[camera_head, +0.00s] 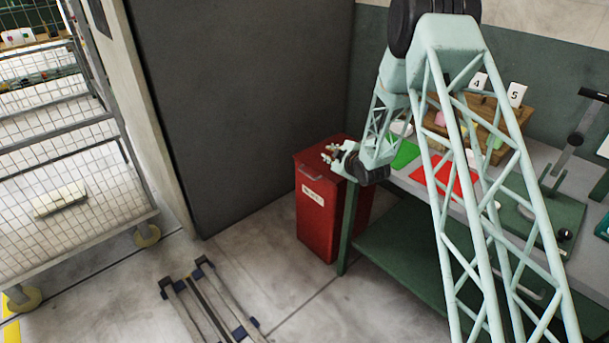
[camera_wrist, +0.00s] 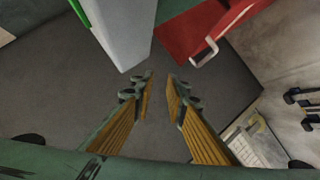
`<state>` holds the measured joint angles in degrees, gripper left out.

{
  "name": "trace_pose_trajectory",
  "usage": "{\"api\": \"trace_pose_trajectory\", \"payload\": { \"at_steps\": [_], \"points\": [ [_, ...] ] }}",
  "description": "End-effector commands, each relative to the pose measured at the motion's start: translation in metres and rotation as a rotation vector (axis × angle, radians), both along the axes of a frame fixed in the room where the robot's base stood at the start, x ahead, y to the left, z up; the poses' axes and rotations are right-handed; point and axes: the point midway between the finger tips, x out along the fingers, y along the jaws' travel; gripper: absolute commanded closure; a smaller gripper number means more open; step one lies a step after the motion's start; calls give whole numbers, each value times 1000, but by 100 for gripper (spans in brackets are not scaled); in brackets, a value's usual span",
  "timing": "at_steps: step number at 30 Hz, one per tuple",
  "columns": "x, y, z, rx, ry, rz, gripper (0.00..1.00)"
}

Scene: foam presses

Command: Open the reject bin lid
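The red reject bin (camera_head: 316,222) stands on the floor at the bench's left end, with a white label on its front. Its lid (camera_head: 322,158) looks shut and has a pale bar handle at the front edge. In the wrist view the red lid (camera_wrist: 187,28) is at the top right, and the handle (camera_wrist: 206,53) lies right of and above my fingertips. My gripper (camera_head: 330,153) is over the lid in the head view. The wrist view shows its yellow-padded fingers (camera_wrist: 159,80) apart with an empty gap, not touching the handle.
The bench (camera_head: 388,178) is right of the bin, carrying a green mat (camera_head: 404,154), a red mat (camera_head: 445,180) and a wooden rack. Its pale end (camera_wrist: 128,32) is close to my gripper. A dark panel (camera_head: 250,100) stands behind; a mesh cart and floor frame are left.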

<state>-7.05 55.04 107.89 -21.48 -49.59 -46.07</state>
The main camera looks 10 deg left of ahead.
Motion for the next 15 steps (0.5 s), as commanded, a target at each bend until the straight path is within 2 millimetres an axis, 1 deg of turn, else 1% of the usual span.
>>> {"api": "trace_pose_trajectory", "payload": {
  "at_steps": [1, 7, 15],
  "points": [
    [0, 3, -11, 0, -5, 8, 87],
    [2, 14, -39, 2, -44, 37, 87],
    [-1, 26, -82, 8, -99, 69, 87]
  ]
}}
